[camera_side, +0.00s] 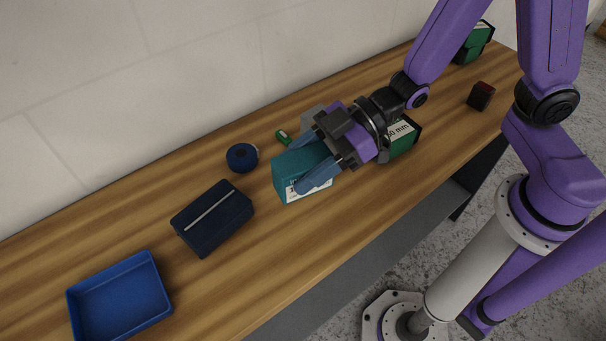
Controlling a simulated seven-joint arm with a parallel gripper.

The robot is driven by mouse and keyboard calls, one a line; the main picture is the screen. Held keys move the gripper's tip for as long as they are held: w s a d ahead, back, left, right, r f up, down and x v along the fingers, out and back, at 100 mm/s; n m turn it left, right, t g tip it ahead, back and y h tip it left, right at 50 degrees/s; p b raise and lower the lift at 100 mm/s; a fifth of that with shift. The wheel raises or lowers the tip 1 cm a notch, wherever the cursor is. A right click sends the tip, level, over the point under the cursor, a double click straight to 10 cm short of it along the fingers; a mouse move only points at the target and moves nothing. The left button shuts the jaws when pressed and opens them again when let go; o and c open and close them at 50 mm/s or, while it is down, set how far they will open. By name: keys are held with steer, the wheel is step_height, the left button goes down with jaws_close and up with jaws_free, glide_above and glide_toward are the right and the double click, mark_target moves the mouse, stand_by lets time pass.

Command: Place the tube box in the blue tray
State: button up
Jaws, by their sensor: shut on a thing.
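My gripper (314,163) has its blue fingers on either side of a teal box (287,173) with a white printed label, and it is shut on it. The box is at the middle of the wooden bench, and part of it is hidden by the fingers. I cannot tell whether it touches the bench top. The label is too small to read fully. The blue tray (120,297) lies at the lower left of the bench, open and empty.
A dark navy case (212,218) lies between the box and the tray. A round blue item (242,157) and a small green item (283,138) lie behind. A green box (403,138) stands partly behind my gripper. A small dark red-topped block (481,96) and another green box (473,44) are farther right.

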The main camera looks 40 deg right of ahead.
steer(key=shift+r, duration=0.45)
steer(key=shift+a, duration=0.1)
steer(key=shift+w+a, duration=0.15)
steer(key=shift+a, duration=0.05)
steer(key=w+a+r+m+t, duration=0.1)
steer(key=w+a+r+t, duration=0.1)
steer(key=a, duration=0.8)
steer(key=m, duration=0.1)
glide_above(122, 304)
steer(key=shift+t+h, duration=0.3)
steer(key=shift+h, duration=0.1)
step_height(122, 304, down, 8)
steer(key=shift+s+d, duration=0.1)
steer(key=shift+d, duration=0.05)
steer(key=shift+f, duration=1.65)
